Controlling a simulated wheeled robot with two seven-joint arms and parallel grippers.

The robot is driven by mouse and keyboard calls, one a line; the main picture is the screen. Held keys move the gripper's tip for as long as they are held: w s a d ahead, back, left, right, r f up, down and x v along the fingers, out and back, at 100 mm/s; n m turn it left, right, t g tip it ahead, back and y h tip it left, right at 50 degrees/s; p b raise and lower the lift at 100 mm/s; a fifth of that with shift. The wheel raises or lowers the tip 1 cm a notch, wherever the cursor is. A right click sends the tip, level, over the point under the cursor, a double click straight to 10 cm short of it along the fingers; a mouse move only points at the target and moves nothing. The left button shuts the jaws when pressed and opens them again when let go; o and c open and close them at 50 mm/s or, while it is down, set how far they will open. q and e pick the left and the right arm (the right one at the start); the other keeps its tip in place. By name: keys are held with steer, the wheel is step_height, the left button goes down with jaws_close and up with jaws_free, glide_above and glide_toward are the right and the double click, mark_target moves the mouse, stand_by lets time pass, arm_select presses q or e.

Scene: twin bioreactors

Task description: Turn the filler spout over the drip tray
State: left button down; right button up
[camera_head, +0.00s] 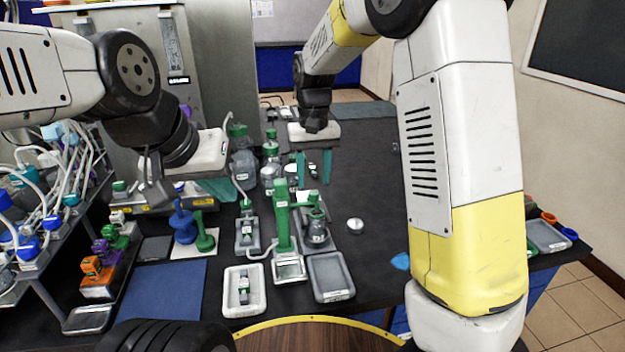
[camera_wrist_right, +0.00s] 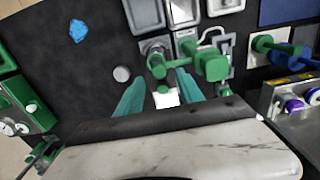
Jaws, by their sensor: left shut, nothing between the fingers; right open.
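The green filler stands as an upright post (camera_head: 283,225) right of the table's centre. Its spout arm (camera_head: 302,205) reaches from the post top to the right, over a small grey vessel (camera_head: 315,232). In the right wrist view the post top (camera_wrist_right: 212,66) and spout end (camera_wrist_right: 157,68) lie just beyond my fingertips. A small light tray (camera_head: 289,268) is in front of the post; a larger grey tray (camera_head: 330,278) is right of it. I cannot tell which is the drip tray. My right gripper (camera_head: 313,178) is open, behind the spout. My left gripper (camera_head: 225,190) is shut and empty.
A white tray (camera_head: 244,292) with a small bottle sits at the front. Grey-green bottles (camera_head: 243,160) stand behind the post. A blue and green fixture (camera_head: 184,224) and a tube rack (camera_head: 30,240) are left. Table right of a small round disc (camera_head: 355,225) is mostly bare.

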mark_target(314, 192)
steer(key=shift+f, duration=1.85)
jaws_close()
